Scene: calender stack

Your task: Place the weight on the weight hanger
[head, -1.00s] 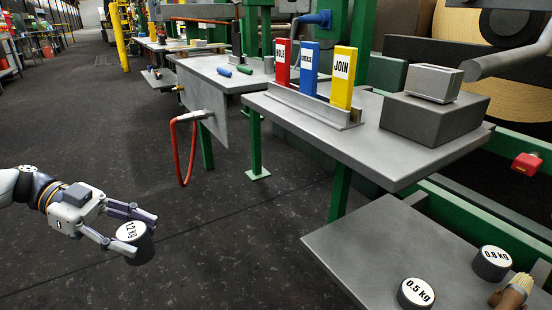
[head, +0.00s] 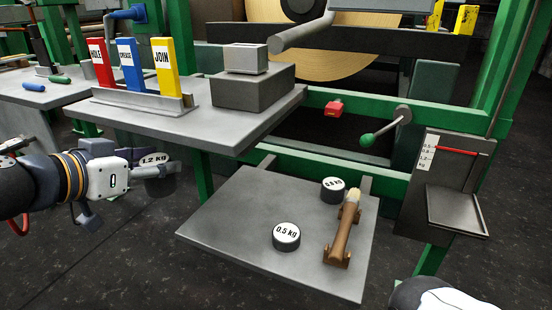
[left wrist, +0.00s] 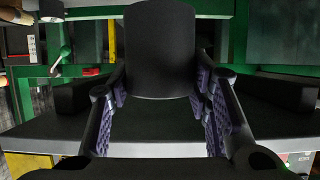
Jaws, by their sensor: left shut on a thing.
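My left gripper (head: 146,172) is shut on the dark 1.2 kg weight (head: 160,186), whose white label faces up. It holds the weight in the air, left of the low grey shelf. In the left wrist view the weight (left wrist: 160,55) is a dark cylinder between the two fingers (left wrist: 161,112). The weight hanger (head: 458,214) appears to be the grey tray at the right, below a panel (head: 446,158) with weight marks and a red pointer. The tray looks empty.
The low shelf (head: 250,228) bears a 0.5 kg weight (head: 286,236), another weight (head: 333,190) and a wooden-handled brush (head: 344,230). Above it is a table (head: 215,125) with red, blue and yellow signs and a grey block (head: 252,91). A green-knobbed lever (head: 385,130) sticks out left of the panel.

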